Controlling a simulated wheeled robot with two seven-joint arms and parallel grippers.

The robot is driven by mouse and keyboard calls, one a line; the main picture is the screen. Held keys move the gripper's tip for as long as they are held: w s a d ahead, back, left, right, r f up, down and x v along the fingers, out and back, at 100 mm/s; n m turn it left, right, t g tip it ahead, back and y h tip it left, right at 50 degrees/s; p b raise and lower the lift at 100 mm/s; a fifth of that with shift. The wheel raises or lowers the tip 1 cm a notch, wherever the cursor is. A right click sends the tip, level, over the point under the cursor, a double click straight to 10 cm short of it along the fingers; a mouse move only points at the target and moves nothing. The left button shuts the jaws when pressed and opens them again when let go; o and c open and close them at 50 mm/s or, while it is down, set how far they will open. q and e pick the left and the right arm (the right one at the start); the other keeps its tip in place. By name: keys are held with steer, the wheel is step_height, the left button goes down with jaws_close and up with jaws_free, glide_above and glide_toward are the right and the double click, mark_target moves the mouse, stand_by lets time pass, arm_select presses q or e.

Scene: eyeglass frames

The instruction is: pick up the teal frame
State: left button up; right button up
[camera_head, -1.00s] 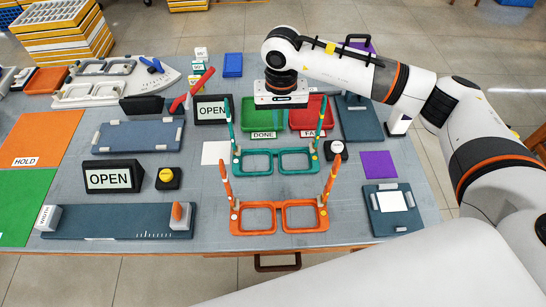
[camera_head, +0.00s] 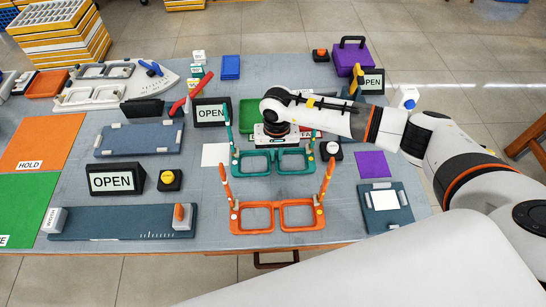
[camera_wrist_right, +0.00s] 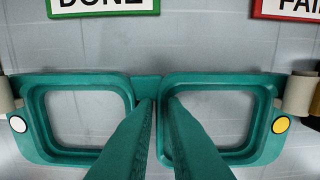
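The teal frame (camera_head: 254,174) stands on the grey table with its temple arms pointing up at both sides. My right gripper (camera_head: 273,148) is right behind and above its middle in the head view. In the right wrist view the teal frame (camera_wrist_right: 148,84) spans the picture with both lens openings showing. The two greenish fingers (camera_wrist_right: 162,103) point at the bridge area with a narrow gap between them. They look open, and I cannot tell whether they touch the frame. My left gripper is out of view.
An orange frame (camera_head: 279,229) with upright temples stands just in front. The green DONE tray (camera_head: 249,108) lies behind; the red tray is mostly hidden by my arm. A black button box (camera_head: 331,151) is close right. A white square (camera_head: 216,154) lies left.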

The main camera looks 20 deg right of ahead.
mark_target(276, 157)
jaws_close()
steer(key=shift+r, duration=0.1)
step_height(276, 157, up, 10)
steer(key=b, duration=0.1)
steer(key=shift+b, duration=0.4)
